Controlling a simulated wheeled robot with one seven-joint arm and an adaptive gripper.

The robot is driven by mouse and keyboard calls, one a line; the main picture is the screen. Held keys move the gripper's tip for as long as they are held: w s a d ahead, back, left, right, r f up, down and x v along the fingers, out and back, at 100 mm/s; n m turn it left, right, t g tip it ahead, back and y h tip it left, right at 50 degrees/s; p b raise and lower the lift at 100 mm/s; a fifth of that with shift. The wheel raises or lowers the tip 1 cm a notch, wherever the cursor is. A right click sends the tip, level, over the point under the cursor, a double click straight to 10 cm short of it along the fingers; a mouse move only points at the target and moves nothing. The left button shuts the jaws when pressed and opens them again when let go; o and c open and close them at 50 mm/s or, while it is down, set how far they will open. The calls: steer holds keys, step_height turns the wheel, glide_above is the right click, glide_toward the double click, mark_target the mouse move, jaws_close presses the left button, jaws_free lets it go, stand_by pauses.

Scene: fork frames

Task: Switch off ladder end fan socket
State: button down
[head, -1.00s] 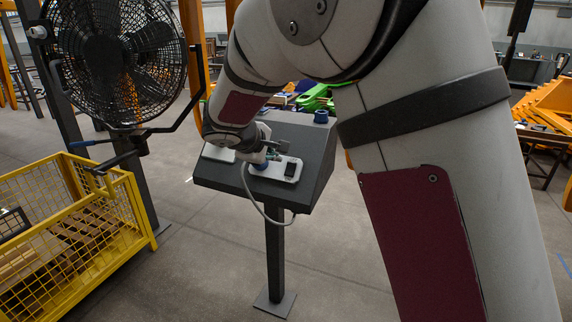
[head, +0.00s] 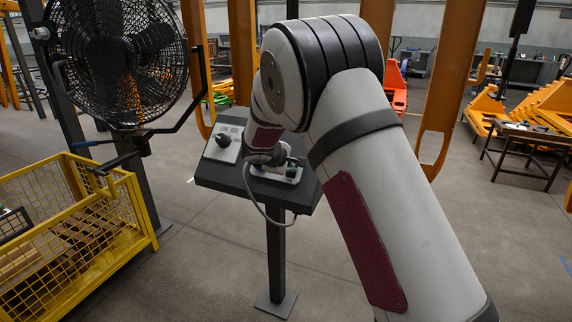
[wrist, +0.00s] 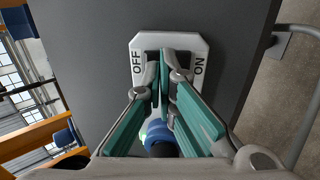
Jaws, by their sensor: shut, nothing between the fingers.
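A grey pedestal with a slanted panel (head: 238,187) carries two light plates. The left plate (head: 216,154) has a black knob on it. The right plate (head: 284,180) is mostly covered by my gripper (head: 291,168). In the wrist view a white switch plate (wrist: 139,47) reads OFF at the left and ON at the right. My gripper (wrist: 168,52) is shut, its green fingers together over the middle of that plate. They hide the switch; I cannot tell its position or whether they touch it. A blue plug-like part (wrist: 160,148) shows between the fingers. The black fan (head: 118,62) stands at the left.
A yellow mesh crate (head: 142,212) stands left of the pedestal. A grey cable (head: 250,190) loops at the panel's front. Orange posts (head: 243,50) rise behind it. A dark table (head: 530,136) and orange equipment stand at the right. Floor in front is clear.

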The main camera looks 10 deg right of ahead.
steer(key=shift+w+d+f, duration=0.1)
stand_by(0.3)
steer(key=shift+w+d+f+b, duration=0.2)
steer(key=shift+w+b, duration=0.15)
steer(key=shift+b, duration=0.45)
steer(key=shift+s+r, duration=0.1)
steer(key=shift+s, duration=0.05)
steer(key=shift+r+p, duration=0.55)
steer(key=shift+r, duration=0.25)
steer(key=shift+a, duration=0.1)
